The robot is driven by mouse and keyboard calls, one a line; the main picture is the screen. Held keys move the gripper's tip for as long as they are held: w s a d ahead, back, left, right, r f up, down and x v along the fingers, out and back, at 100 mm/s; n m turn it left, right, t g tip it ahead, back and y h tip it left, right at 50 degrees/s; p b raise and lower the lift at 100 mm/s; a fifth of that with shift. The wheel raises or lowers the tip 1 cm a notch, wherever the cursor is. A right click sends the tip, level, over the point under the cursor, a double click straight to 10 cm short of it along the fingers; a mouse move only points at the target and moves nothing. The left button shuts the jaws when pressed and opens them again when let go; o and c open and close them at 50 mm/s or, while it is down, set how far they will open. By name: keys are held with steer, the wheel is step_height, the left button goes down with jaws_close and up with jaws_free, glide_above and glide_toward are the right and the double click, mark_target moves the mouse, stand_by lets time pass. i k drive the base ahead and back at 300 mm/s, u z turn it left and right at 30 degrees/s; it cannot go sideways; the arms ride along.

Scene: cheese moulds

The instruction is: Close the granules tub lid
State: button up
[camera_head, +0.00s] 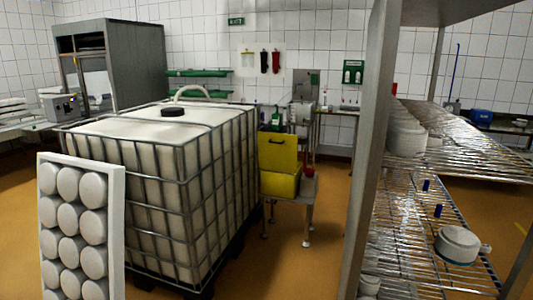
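A yellow tub (281,185) stands on a small metal stand (290,211) in the middle of the room, just right of the caged white tank. I take it to be the granules tub. Its yellow lid (277,151) is open and stands upright at the back of the tub. The tub's inside is mostly hidden by its front wall. My gripper is not in view.
The caged white tank (165,180) blocks the left side. A white panel with rounds (82,225) stands in front of it. A metal rack (362,160) with white moulds (407,138) fills the right. Orange floor (285,275) is clear between tank and rack.

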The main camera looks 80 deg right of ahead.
mark_target(278, 152)
steer(key=z, duration=2.75)
steer(key=i, duration=1.65)
